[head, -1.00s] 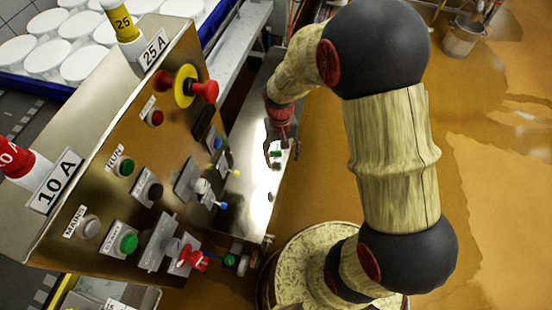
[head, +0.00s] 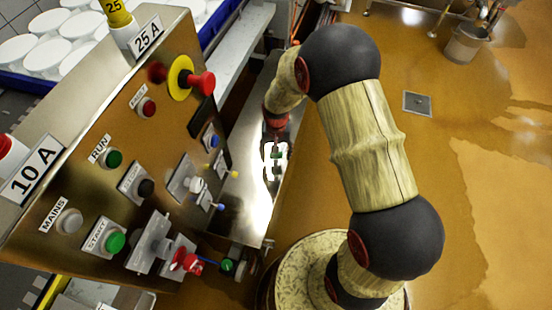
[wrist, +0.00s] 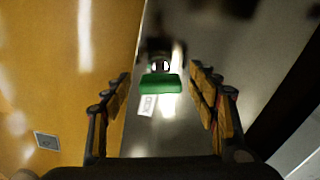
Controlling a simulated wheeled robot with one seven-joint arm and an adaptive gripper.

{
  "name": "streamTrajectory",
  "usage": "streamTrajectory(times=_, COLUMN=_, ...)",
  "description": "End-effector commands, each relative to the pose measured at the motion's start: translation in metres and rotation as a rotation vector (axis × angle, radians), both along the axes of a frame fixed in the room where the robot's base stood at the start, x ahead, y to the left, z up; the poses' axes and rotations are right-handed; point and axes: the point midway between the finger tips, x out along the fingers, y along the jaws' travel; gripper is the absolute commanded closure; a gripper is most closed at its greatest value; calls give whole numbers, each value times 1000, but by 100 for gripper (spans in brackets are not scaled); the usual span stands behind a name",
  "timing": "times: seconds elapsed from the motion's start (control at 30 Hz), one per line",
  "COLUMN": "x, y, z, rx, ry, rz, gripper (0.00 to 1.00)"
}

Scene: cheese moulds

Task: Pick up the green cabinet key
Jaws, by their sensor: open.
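A green block-like grip (wrist: 161,84), apparently the green key, shows in the wrist view between and beyond my fingers. A dark part with a bright spot lies behind it, and its lower shape is unclear. In the head view a small green piece (head: 277,155) shows against the bright glare on the metal surface, just below my gripper (head: 276,136). My gripper (wrist: 162,100) is open in the wrist view, with one finger on each side of the green grip and clear gaps to it. No contact shows.
A steel control panel (head: 125,105) with buttons and coloured keys stands left of my arm. Another green-ended piece (head: 228,265) is low beside it. A white label (wrist: 148,106) lies below the green grip. The orange floor (head: 480,130) at right is mostly clear.

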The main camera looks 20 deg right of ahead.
Motion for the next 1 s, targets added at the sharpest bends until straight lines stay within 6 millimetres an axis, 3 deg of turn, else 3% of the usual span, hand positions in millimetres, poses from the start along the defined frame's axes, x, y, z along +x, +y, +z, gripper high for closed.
streamTrajectory(times=0.1, x=1, y=0, z=-11, rx=0, ry=-1, rz=1, gripper=41)
streamTrajectory(times=0.3, x=1, y=0, z=-9, rx=0, ry=-2, rz=1, gripper=41)
streamTrajectory(times=1.0, x=0, y=0, z=-9, rx=0, ry=-1, rz=1, gripper=81)
